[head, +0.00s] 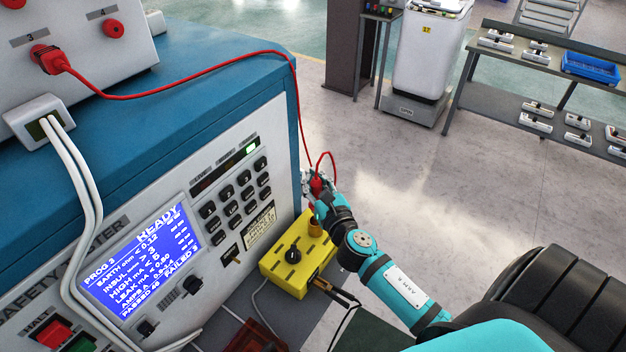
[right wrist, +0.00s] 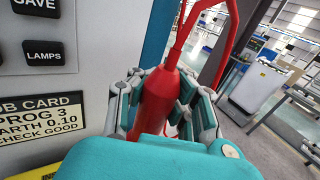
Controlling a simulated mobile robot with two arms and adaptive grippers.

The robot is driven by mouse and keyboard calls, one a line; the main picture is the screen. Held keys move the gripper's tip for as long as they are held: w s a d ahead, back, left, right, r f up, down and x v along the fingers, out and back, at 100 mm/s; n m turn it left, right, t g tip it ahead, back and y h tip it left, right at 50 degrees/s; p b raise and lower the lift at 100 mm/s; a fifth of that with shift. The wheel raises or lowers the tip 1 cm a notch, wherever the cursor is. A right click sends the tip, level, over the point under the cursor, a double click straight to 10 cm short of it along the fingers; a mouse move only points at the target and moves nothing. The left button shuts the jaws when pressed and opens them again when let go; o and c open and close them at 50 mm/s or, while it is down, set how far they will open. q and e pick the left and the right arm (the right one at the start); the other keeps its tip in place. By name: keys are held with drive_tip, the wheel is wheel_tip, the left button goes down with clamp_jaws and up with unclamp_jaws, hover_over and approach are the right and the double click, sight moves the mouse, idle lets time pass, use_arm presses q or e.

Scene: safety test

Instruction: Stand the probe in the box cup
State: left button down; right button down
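The red probe (head: 317,186) is in my right gripper (head: 313,180), its red cable rising from its top. In the right wrist view the fingers (right wrist: 160,97) close on both sides of the red probe body (right wrist: 158,105); its lower end is hidden by my gripper. The yellow box (head: 285,262) carries a black knob and a small orange-brown cup (head: 315,227) at its far right corner. In the head view the probe shows just above the cup; the gap between them is hard to judge. My left gripper is not in view.
The blue-topped safety tester (head: 190,95), with keypad and screen (head: 140,262), stands close on the left of my right gripper. The red cable (head: 200,76) runs over its top to a socket. Dark leads (head: 335,292) leave the yellow box's front. Open floor (head: 420,170) lies to the right.

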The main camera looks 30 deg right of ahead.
drive_tip(key=shift+f, duration=0.15)
drive_tip(key=shift+f+b, duration=1.25)
drive_tip(key=shift+b, duration=0.05)
drive_tip(key=shift+f, duration=0.1)
drive_tip(key=shift+f+b, duration=0.95)
drive_tip(key=c, duration=1.4)
unclamp_jaws()
drive_tip(key=shift+o, duration=0.2)
drive_tip(key=shift+s, duration=0.1)
